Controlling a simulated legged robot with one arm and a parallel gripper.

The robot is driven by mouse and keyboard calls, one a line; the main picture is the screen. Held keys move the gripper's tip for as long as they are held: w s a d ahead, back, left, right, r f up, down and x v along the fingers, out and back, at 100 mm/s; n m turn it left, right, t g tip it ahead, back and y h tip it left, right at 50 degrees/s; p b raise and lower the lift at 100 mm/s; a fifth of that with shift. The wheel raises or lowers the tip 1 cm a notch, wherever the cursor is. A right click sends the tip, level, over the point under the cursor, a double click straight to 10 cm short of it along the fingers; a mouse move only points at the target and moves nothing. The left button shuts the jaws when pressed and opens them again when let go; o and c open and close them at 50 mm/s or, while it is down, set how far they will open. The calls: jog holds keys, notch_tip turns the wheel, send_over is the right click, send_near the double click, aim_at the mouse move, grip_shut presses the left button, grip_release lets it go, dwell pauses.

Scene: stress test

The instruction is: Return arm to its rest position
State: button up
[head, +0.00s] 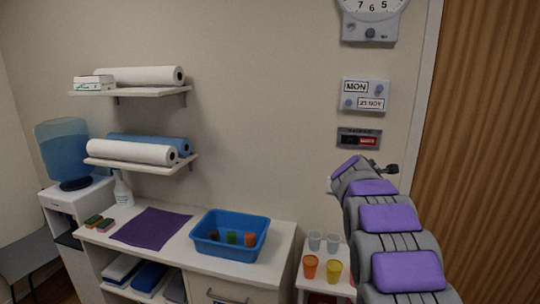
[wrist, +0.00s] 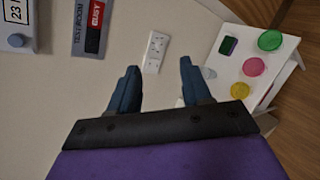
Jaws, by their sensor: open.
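My arm, grey with purple pads, rises at the right of the head view and reaches toward the wall below a busy sign. Its end is mostly hidden behind its own links there, with a small dark part showing near the sign. In the wrist view my gripper (wrist: 158,80) has two blue-grey fingers spread well apart. Nothing is between the fingers but the wall and a white socket plate (wrist: 156,52) behind them.
The busy sign (head: 359,139) is on the wall close to my arm. A small white table (wrist: 222,72) with several cups stands nearby. A counter holds a blue bin (head: 229,250) and a purple mat (head: 150,227). A wooden door (head: 490,150) is at right.

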jog(key=s+a+f+m+g+y, duration=0.2)
jog(key=s+a+f+m+g, duration=0.2)
jog(key=s, duration=1.6)
jog(key=s+a+f+m+g+y, duration=0.2)
jog(key=s+a+f+m+g, duration=0.2)
jog(key=s, duration=1.7)
jog(key=s+a+f+m+g+y, duration=0.2)
jog(key=s+a+f+m, duration=0.6)
jog(key=s, duration=1.2)
jog(key=f+m+g, duration=0.1)
jog(key=m+g, duration=0.1)
jog(key=m, duration=0.1)
jog(key=shift+s+a+g+y, duration=0.2)
jog(key=shift+a+g+y, duration=0.1)
jog(key=shift+g, duration=0.1)
jog(key=shift+c, duration=0.3)
